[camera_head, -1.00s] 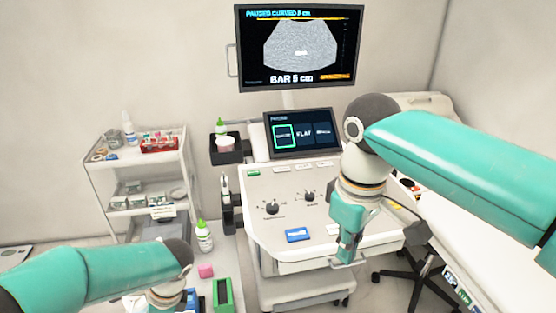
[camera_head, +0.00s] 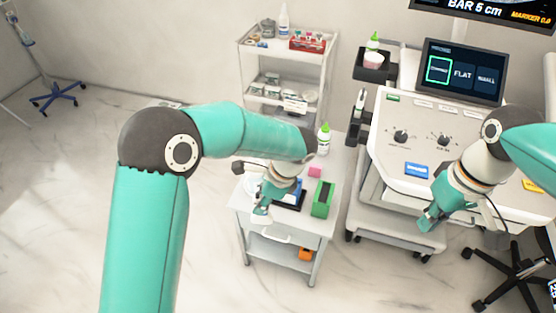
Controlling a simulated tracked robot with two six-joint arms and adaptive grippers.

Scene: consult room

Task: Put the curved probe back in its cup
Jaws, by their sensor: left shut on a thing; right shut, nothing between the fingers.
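My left gripper (camera_head: 262,212) is over the front left part of the small white side table (camera_head: 317,222). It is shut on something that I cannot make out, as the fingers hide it. A dark rounded piece (camera_head: 239,167) shows just left of my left wrist; I cannot tell if it is the curved probe. Dark holder cups (camera_head: 356,132) hang on the left side of the ultrasound cart (camera_head: 385,186), and a slim pale probe (camera_head: 360,99) stands in one. My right gripper (camera_head: 428,222) is shut and empty at the cart's front edge.
A shelf trolley (camera_head: 287,77) stands behind. A black chair base (camera_head: 512,270) is at lower right.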

